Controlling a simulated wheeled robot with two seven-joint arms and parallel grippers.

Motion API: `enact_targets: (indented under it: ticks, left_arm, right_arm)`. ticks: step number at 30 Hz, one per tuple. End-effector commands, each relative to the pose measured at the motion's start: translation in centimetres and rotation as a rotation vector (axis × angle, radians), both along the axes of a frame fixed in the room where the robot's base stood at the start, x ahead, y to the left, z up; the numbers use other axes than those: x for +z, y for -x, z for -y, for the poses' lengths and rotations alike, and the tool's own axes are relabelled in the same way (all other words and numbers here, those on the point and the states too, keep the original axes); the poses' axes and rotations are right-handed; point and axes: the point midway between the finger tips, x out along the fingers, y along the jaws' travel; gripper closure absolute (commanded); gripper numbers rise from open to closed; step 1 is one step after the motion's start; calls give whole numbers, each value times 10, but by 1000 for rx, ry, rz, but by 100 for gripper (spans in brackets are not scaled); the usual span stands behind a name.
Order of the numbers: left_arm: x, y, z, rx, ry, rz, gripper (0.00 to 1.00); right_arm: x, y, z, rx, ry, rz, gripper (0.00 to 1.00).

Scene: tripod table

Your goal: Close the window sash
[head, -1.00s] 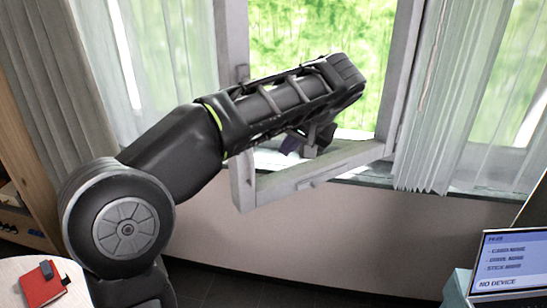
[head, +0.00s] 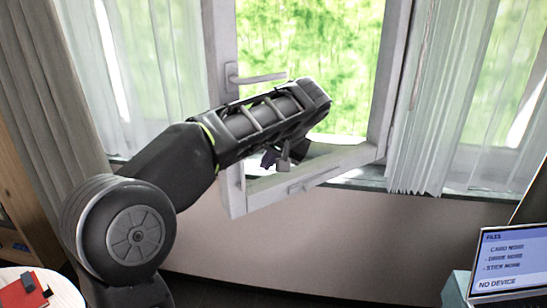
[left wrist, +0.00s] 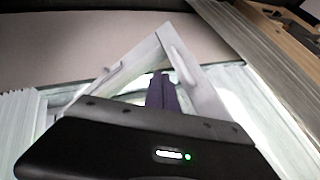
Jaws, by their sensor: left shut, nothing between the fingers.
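The window sash is a grey-white frame (head: 330,168) standing open, its handle side swung into the room and its right side at the window opening. Its lever handle (head: 258,78) is on the left stile, and also shows in the left wrist view (left wrist: 185,65). My left gripper (head: 283,160) is shut and empty, just above the bottom rail in the head view and partly hidden by my forearm. In the left wrist view its dark purple fingers (left wrist: 161,92) lie between the sash rails, near the lower corner. I cannot tell if they touch the sash. My right gripper is out of view.
Sheer curtains hang left (head: 160,70) and right (head: 425,100) of the window. A round white table (head: 66,292) with a red book (head: 20,290) is at the lower left. A screen (head: 500,262) stands at the lower right. The wall below the window is clear.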

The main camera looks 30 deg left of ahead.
Motion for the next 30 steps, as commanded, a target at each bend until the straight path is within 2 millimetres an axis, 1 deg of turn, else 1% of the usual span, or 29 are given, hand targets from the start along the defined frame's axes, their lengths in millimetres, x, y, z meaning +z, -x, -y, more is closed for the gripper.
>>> enact_targets:
  ticks: [2,6,10,15,25,28,30]
  left_arm:
    - [-12,-4,-9,2,-1,-5,100]
    - [-11,-3,-31,3,0,-1,100]
    - [-12,-2,-43,1,1,-2,100]
    - [-13,-1,-48,0,0,-1,100]
    - [-12,-2,-49,-1,0,-1,100]
    - [-12,-2,-54,-5,0,0,100]
    - [-11,-4,-60,-12,-1,-2,100]
  right_arm:
    - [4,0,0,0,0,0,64]
    - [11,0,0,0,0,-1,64]
    - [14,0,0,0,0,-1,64]
    - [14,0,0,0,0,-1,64]
    - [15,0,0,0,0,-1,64]
    - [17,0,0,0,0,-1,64]
    - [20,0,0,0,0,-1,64]
